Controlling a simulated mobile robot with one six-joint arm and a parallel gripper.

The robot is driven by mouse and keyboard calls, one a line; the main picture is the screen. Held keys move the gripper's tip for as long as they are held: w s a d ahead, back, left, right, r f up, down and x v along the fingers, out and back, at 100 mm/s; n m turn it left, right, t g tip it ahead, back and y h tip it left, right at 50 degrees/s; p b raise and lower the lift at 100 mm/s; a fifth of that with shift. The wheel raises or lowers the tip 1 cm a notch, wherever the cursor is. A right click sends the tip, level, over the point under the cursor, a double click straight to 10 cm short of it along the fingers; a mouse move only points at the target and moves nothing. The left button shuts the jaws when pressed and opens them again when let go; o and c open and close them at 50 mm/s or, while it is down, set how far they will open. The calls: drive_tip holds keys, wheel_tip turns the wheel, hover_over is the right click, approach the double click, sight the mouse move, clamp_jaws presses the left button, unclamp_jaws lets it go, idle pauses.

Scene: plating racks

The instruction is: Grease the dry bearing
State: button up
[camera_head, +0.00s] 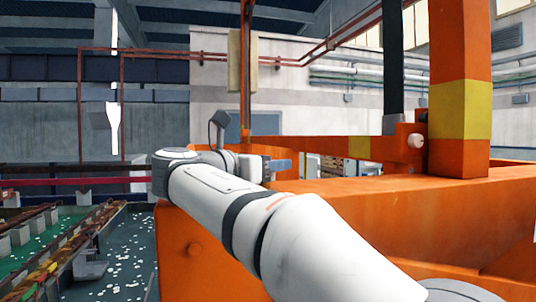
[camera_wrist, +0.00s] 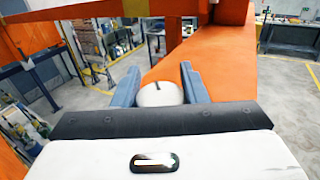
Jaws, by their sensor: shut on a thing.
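My gripper (camera_head: 280,167) is over the near part of the orange machine frame (camera_head: 420,205) in the head view. In the wrist view its blue fingers (camera_wrist: 162,70) stand on either side of a white rounded object (camera_wrist: 160,94) with a short dark line on top. The gripper is shut on this object; I cannot tell what it is. A pale round knob (camera_head: 416,140) sits on the orange frame near the yellow-banded post, to the right of and apart from my gripper. It may be a bearing, but I cannot tell whether it is dry.
A tall orange post (camera_head: 460,50) with a yellow band rises at the right, and an orange crossbar (camera_head: 335,147) runs behind my gripper. Green liquid (camera_head: 130,255) with white specks lies at the lower left. Open grey floor (camera_wrist: 30,80) shows in the wrist view.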

drive_tip(key=shift+m+g+h, duration=0.5)
drive_tip(key=shift+g, duration=0.1)
drive_tip(key=shift+d, duration=0.1)
drive_tip(key=o, duration=1)
drive_tip(key=shift+b+v, duration=0.6)
drive_tip(key=shift+v, duration=3.4)
